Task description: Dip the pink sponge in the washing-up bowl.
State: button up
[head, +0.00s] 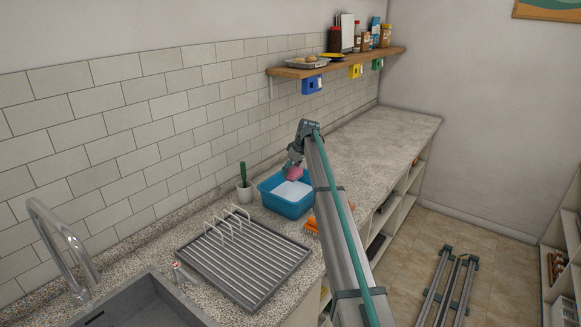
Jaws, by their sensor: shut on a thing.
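The pink sponge (296,174) is in my gripper (293,167), over the back right part of the washing-up bowl. The washing-up bowl (284,208) is a blue tub on the speckled counter, with a pale white surface visible inside. My gripper is shut on the sponge, and its fingers are small and partly hidden in this view. I cannot tell whether the sponge touches what is in the bowl.
A grey drying rack (245,258) stands left of the bowl, near the sink (140,304) and tap (62,235). A white pot with a green-handled brush (244,184) stands beside the bowl. An orange item (311,226) lies right of it. The counter (385,137) behind is clear.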

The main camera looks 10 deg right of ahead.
jog(key=shift+f+b, duration=1.65)
jog(key=shift+f, duration=2.8)
jog(key=shift+r, duration=0.15)
jog(key=shift+r+p, duration=1.55)
jog(key=shift+r, duration=3.95)
